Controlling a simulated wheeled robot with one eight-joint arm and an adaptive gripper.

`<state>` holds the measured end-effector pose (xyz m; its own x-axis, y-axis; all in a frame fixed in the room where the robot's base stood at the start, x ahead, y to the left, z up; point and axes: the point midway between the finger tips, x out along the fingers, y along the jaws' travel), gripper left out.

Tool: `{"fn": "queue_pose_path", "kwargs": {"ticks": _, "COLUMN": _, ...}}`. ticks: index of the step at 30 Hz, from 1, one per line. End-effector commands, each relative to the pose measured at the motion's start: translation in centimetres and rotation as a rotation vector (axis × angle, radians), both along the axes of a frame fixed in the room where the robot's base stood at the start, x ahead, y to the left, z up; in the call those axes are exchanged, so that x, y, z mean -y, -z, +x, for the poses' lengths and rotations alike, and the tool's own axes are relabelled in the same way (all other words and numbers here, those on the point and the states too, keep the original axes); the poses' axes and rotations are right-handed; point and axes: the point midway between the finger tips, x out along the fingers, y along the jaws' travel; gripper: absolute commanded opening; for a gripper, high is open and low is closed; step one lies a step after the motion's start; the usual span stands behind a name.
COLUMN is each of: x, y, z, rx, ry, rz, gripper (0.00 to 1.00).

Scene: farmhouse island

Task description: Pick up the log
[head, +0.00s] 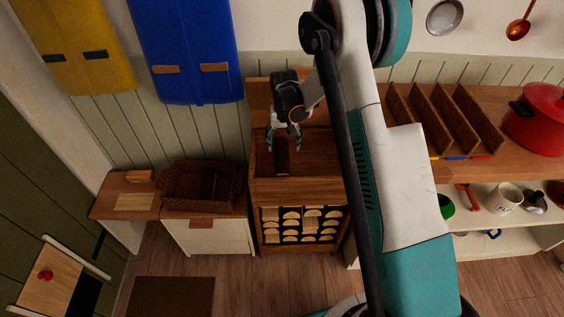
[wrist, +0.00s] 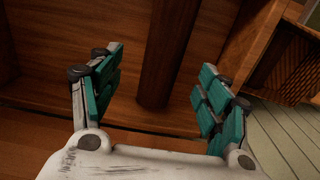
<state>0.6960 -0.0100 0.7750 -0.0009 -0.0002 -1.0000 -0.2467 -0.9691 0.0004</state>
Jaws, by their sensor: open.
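The log (head: 282,160) is a dark brown cylinder inside an open wooden box (head: 296,190). Its upper end is close to my gripper (head: 284,147) in the head view. In the wrist view the log (wrist: 166,55) runs from the top edge down to between the two teal-padded fingers of my gripper (wrist: 160,66). The fingers are spread wide, with gaps on both sides of the log. I cannot tell how far the fingertips are above or around it.
A woven basket (head: 200,187) stands on a cabinet left of the box. A counter with wooden dividers (head: 443,118) and a red pot (head: 538,117) is at right. My arm hides part of the box's right side.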

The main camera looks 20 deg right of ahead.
Motion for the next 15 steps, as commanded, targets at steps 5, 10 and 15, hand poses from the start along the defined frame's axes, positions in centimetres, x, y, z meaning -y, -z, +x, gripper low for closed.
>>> {"fn": "queue_pose_path", "kwargs": {"ticks": 5, "x": 0.0, "y": 3.1, "z": 0.0, "rx": 0.0, "ry": 0.0, "rz": 0.0, "gripper": 0.7}}
{"fn": "queue_pose_path", "kwargs": {"ticks": 10, "x": 0.0, "y": 4.1, "z": 0.0, "rx": 0.0, "ry": 0.0, "rz": 0.0, "gripper": 0.7}}
{"fn": "queue_pose_path", "kwargs": {"ticks": 15, "x": -0.2, "y": 5.2, "z": 0.1, "rx": 0.0, "ry": -0.001, "rz": 0.0, "gripper": 0.7}}
